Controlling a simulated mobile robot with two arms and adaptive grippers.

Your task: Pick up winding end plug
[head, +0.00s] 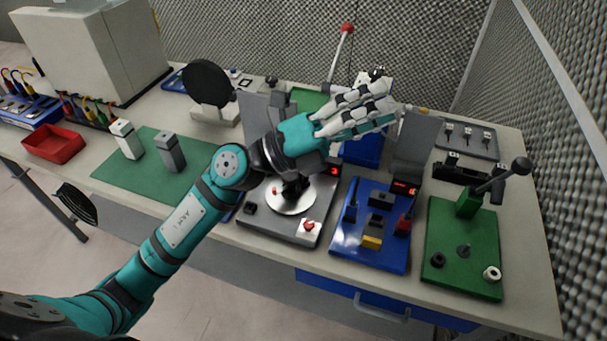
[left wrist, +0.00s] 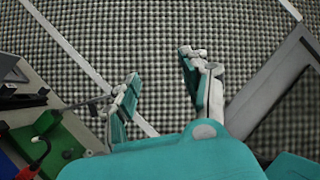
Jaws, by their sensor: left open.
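My left gripper (head: 388,97) is open and empty, raised above the middle of the workbench. In the left wrist view its two fingers (left wrist: 160,66) stand apart with only the foam wall between them. I cannot tell for sure which part is the winding end plug. A white round part (head: 492,272) and a black round part (head: 438,260) sit on the green base of the lever press (head: 463,285), at the right of the bench and apart from my gripper. My right gripper is not in view.
A turntable device (head: 290,200) lies below my left arm. A blue fixture (head: 370,250) stands right of it. The lever (head: 500,180) of the green press sticks up. A red tray (head: 54,144) and green mat (head: 120,185) lie at left. Foam walls (head: 270,40) close the back and right.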

